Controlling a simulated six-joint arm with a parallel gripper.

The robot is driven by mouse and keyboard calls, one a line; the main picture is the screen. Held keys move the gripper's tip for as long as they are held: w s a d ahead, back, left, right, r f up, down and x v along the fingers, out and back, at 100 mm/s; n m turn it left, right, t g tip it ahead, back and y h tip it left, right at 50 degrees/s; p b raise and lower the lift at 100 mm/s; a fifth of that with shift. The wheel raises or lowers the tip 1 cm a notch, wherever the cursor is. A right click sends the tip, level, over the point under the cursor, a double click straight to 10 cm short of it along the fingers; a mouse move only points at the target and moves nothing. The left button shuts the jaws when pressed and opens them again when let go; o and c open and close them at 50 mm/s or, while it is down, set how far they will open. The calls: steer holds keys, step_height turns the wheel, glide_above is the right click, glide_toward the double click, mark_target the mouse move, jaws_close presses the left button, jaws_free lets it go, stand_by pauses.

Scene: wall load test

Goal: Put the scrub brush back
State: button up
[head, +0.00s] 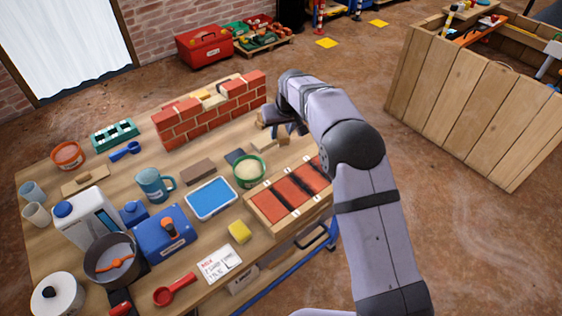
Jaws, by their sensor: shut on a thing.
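My gripper (284,127) is at the back right of the workbench, just right of the small brick wall's end. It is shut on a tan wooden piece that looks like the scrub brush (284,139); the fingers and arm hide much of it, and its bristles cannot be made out. I cannot tell whether it touches the bench (140,205).
The brick wall (208,112) stands left of my gripper. A crate of bricks (268,218), a green tub (249,170) and a blue tray (211,198) stand in front. A grey-brown block (199,171) lies nearby. The left front holds a pot (112,262) and several other things.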

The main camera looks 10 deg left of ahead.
mark_target(284, 143)
steer(key=shift+f, duration=5)
steer(key=shift+f, duration=0.2)
steer(key=o, duration=1)
steer(key=shift+r, duration=0.1)
steer(key=shift+r, duration=0.2)
steer(key=v, duration=1.2)
steer(key=shift+f, duration=0.1)
